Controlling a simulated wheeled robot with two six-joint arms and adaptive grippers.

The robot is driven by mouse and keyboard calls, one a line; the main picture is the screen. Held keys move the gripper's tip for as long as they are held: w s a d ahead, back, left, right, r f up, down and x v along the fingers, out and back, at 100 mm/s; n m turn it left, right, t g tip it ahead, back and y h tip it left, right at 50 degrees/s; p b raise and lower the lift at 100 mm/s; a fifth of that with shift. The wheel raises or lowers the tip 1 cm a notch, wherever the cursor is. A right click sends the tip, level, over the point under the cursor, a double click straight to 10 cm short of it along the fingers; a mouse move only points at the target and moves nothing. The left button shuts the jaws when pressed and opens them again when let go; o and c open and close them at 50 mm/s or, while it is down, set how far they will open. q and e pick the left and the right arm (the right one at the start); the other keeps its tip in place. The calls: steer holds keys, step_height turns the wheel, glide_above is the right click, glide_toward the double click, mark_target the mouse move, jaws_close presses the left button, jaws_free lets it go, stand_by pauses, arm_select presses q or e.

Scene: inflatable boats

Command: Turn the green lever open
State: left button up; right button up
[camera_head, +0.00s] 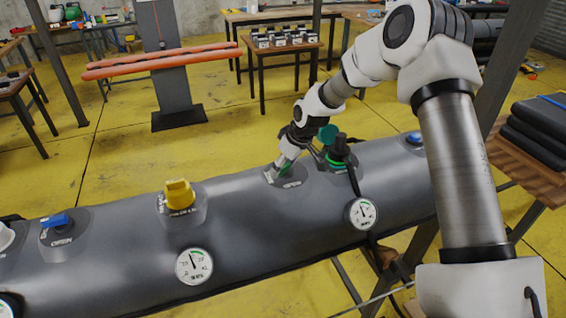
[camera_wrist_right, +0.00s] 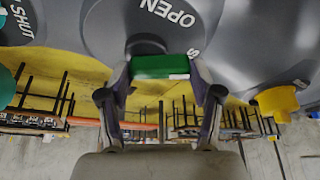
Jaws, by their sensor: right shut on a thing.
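The green lever (camera_wrist_right: 160,66) sits between the fingertips of my right gripper (camera_wrist_right: 163,72) in the right wrist view, with the gripper shut on it. Behind the lever is a grey round patch (camera_wrist_right: 130,30) with the word OPEN and part of another word in white. In the head view my right gripper (camera_head: 284,166) reaches down onto the top of the grey inflatable tube (camera_head: 120,255), and its fingers mostly hide the lever. My left gripper is not in view.
Left of the gripper on the tube are a yellow valve (camera_head: 179,194) and a blue lever (camera_head: 56,220). A dark valve (camera_head: 340,150) with a teal cap stands close on the right. Two gauges (camera_head: 194,266) (camera_head: 361,213) are on the tube's front side.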

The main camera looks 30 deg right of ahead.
steer(key=n+b, duration=0.1)
steer(key=n+y+b, duration=0.1)
steer(key=n+b, duration=0.1)
steer(key=shift+s+d+f, duration=0.15)
steer(key=shift+s+f, duration=0.05)
steer(key=shift+f, duration=0.2)
steer(key=n+b, duration=0.1)
steer(key=n+g+b, duration=0.1)
steer(key=shift+s+d+r+n+y, duration=0.1)
steer(key=shift+d+n+y, duration=0.05)
steer(key=shift+n+y, duration=0.2)
steer(key=n, duration=0.1)
steer(key=n+g+y, duration=0.1)
steer(key=shift+d+r+n+b, duration=0.1)
steer(key=shift+d+n+b, duration=0.1)
steer(key=shift+n+b, duration=0.15)
steer(key=shift+s+d+n+g, duration=0.15)
steer(key=shift+n+g, duration=0.55)
steer(key=shift+n, duration=1.1)
steer(key=o, duration=1.1)
steer(key=shift+o, duration=0.2)
steer(key=shift+r, duration=0.15)
